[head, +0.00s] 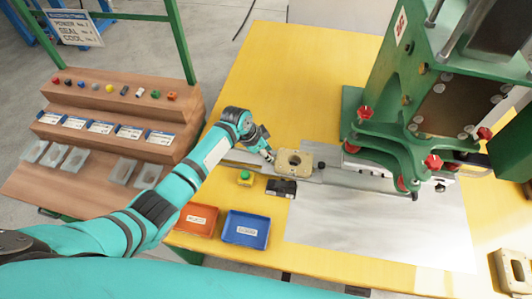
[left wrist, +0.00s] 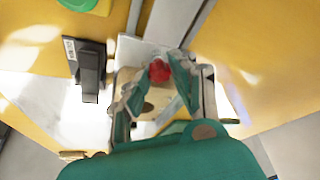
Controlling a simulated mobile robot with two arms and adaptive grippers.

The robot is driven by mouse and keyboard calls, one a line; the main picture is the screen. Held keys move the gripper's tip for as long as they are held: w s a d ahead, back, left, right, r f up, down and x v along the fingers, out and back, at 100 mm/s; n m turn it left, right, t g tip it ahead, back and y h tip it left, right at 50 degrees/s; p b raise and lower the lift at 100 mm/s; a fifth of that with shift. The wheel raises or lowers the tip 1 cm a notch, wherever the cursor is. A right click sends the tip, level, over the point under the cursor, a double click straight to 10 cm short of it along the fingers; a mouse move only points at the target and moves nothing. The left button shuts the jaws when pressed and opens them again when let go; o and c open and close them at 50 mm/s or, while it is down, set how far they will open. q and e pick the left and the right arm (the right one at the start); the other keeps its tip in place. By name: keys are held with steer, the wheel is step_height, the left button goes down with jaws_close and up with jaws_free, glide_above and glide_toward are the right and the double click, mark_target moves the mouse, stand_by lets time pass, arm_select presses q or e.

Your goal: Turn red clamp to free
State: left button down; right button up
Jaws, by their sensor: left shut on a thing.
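A red clamp knob (left wrist: 159,70) sits between the fingertips of my left gripper (left wrist: 158,78) in the left wrist view. The fingers are shut on it from both sides. It is at the edge of a tan block (left wrist: 130,78) with a round hole, on a metal rail. In the head view my left gripper (head: 269,155) is low at the left side of the same tan block (head: 294,163). The red knob is hidden there by the fingers. My right gripper is not in view.
A green button (head: 245,178) and a black box (head: 281,188) stand in front of the rail. Red (head: 197,219) and blue (head: 246,228) trays lie at the near table edge. A green press (head: 390,130) with several red knobs stands at right. A wooden stepped rack (head: 120,120) is at left.

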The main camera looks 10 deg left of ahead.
arm_select(q)
steer(key=m+b, duration=0.1)
steer(key=m+g+b, duration=0.1)
steer(key=m, duration=0.1)
steer(key=m+b, duration=0.1)
steer(key=shift+w+a+f+m+g, duration=0.1)
steer(key=shift+w+f+m+g, duration=0.05)
steer(key=shift+w+m+g, duration=0.2)
steer(key=m+g+b, duration=0.1)
steer(key=m+b, duration=0.2)
steer(key=m+g+b, duration=0.1)
steer(key=m+b, duration=0.2)
steer(key=shift+g+b, duration=0.25)
steer(key=shift+b, duration=0.15)
steer(key=shift+w+r+m+g+b, duration=0.15)
steer(key=shift+m+g+b, duration=0.35)
steer(key=shift+m+b, duration=1.1)
steer(key=c, duration=1.4)
jaws_free()
